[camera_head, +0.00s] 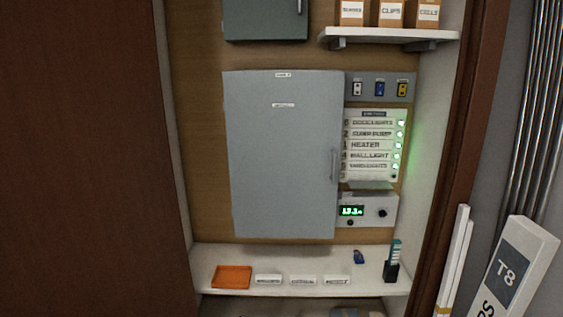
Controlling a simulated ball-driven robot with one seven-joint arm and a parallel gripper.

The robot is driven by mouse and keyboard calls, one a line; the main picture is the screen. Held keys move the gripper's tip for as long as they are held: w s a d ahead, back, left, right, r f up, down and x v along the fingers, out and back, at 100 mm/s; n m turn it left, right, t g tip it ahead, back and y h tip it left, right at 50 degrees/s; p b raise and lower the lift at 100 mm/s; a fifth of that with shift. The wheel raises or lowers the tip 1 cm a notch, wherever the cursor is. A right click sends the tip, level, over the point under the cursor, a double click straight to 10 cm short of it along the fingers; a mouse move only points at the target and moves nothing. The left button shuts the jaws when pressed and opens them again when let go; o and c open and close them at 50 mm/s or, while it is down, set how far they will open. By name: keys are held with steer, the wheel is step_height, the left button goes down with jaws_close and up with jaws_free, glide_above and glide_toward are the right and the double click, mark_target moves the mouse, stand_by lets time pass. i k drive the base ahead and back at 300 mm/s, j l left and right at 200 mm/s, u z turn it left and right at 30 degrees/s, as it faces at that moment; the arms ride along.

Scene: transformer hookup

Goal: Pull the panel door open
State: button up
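The panel door (280,155) is a plain grey metal door on the wooden back wall of an alcove. It appears closed, and small labels show at its top and upper middle. A vertical handle (334,164) sits near its right edge. My gripper does not show in this view, and nothing is seen touching the door or handle.
A labelled switch board (374,146) with green lights and a meter box (367,210) adjoin the door on the right. Below is a white shelf (300,256) with an orange tray (231,277). A brown door (85,160) fills the left. A white T8 box (515,265) stands lower right.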

mark_target(284, 128)
steer(key=i+l, duration=0.2)
steer(key=i, duration=0.35)
steer(key=i+l, duration=0.15)
steer(key=i, duration=0.4)
steer(key=i+l, duration=0.2)
steer(key=i, duration=0.35)
steer(key=i+l, duration=0.2)
steer(key=i, duration=0.4)
